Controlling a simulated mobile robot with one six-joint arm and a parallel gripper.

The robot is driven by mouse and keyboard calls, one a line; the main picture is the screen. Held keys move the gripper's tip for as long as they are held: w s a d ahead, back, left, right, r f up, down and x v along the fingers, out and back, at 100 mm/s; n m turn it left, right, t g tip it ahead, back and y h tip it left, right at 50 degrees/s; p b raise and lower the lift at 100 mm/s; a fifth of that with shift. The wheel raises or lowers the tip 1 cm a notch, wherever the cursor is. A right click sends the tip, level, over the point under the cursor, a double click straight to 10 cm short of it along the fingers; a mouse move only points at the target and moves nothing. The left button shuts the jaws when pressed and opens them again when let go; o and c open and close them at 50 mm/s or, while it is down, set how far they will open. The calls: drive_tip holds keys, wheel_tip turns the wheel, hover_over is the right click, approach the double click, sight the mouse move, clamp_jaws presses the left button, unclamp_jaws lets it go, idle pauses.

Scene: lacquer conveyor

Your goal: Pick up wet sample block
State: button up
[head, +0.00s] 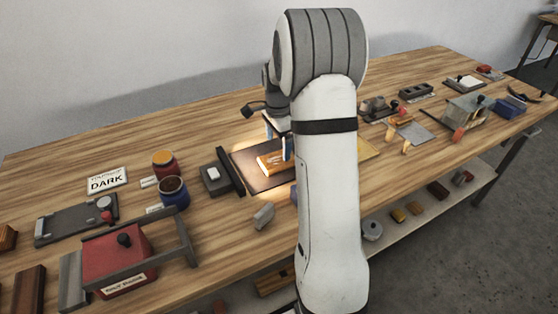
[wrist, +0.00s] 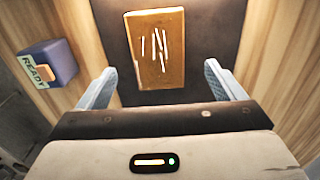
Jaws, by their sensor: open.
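The sample block, orange-brown with several thin white streaks on its top, lies flat on a dark belt or mat (head: 246,156). It shows in the head view (head: 268,165) and near the top middle of the wrist view (wrist: 157,38). My gripper (wrist: 159,70) is open and empty. Its two pale blue fingers stand wide apart, on either side of the block's near end in the wrist picture. In the head view my gripper (head: 279,139) is at the block, with my arm hiding the area to the right. I cannot tell its exact height above the block.
A blue box labelled READY (wrist: 50,62) stands left of the mat in the wrist view. A dark grey unit with a white button (head: 214,175), jars (head: 174,192), a red machine (head: 118,258) and a grey block (head: 264,215) stand left of my arm.

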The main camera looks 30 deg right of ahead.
sight(278, 158)
wheel_tip(278, 158, down, 5)
drive_tip(key=shift+s+f, duration=0.1)
drive_tip(key=shift+f, duration=0.1)
drive_tip(key=c, duration=1.1)
